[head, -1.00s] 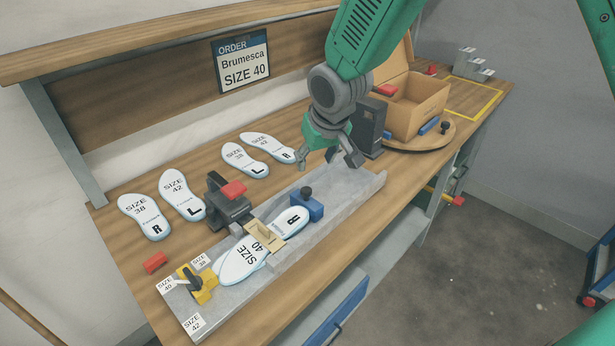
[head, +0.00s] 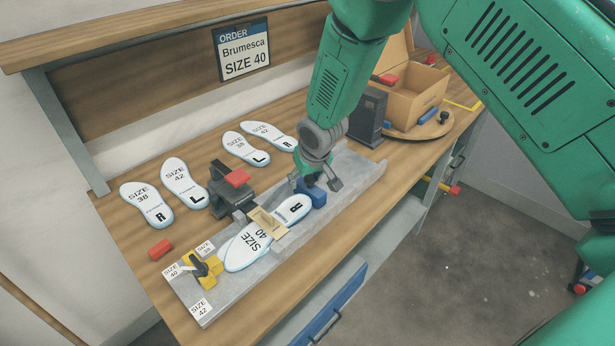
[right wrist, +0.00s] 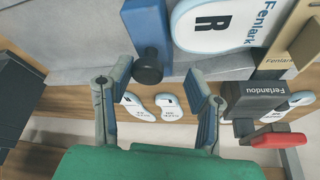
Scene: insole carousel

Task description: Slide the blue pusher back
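The blue pusher (head: 318,196) sits on the grey stone-like fixture (head: 352,172), at the heel end of the white SIZE 40 insole (head: 246,246) marked R. My right gripper (head: 316,184) is over the pusher with its fingers spread to either side. In the right wrist view the open fingers (right wrist: 158,82) have the pusher's black knob (right wrist: 148,70) between them in the picture, with gaps on both sides. The blue body (right wrist: 146,24) shows beyond the knob. I cannot tell whether any finger touches it. My left gripper is out of view.
A dark clamp with a red handle (head: 237,177) stands beside the insole, by a tan block (head: 268,222). A yellow stop (head: 203,269) is at the fixture's near-left end. Loose insoles (head: 183,184) lie behind. A cardboard box (head: 414,98) stands on a round board.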

